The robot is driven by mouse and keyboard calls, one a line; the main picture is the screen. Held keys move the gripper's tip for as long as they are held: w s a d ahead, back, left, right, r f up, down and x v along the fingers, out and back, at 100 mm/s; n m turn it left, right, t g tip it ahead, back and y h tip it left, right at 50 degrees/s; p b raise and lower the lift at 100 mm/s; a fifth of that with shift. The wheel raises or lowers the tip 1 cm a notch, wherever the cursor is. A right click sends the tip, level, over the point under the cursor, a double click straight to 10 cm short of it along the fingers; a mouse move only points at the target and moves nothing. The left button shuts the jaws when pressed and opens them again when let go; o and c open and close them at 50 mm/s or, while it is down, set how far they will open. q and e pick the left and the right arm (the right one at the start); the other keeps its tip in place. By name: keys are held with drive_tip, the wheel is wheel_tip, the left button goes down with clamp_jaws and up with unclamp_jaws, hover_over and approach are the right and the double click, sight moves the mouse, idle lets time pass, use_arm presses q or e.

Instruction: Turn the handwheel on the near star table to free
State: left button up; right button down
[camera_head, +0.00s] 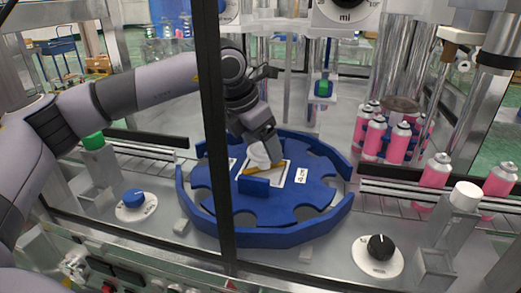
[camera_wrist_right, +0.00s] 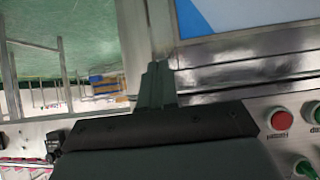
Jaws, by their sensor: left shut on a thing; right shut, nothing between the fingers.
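The near star table (camera_head: 318,190) is a blue notched disc inside a blue ring guide, at the middle of the head view. A white label plate (camera_head: 300,174) with dark print lies at its centre. My left gripper (camera_head: 262,162) reaches down over this plate and is shut on the handwheel, which its fingers mostly hide. A yellow strip shows by the fingertips, and a blue block stands just in front. I cannot read the handwheel's setting. My right gripper (camera_wrist_right: 157,85) shows in the right wrist view, shut and empty, beside a metal frame edge.
Pink cans (camera_head: 372,138) stand at the right behind and along a rail. A black knob (camera_head: 380,247) and a blue knob (camera_head: 134,198) flank the table. A dark upright post (camera_head: 213,120) crosses in front. A red button (camera_wrist_right: 282,120) is near my right gripper.

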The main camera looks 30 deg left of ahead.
use_arm(q)
drive_tip(key=shift+n+b, duration=0.35)
drive_tip(key=shift+n, duration=0.25)
drive_tip(key=shift+y, duration=0.3)
drive_tip(key=o, duration=1)
drive_tip(key=shift+b+v, duration=0.35)
drive_tip(key=shift+v, duration=3.25)
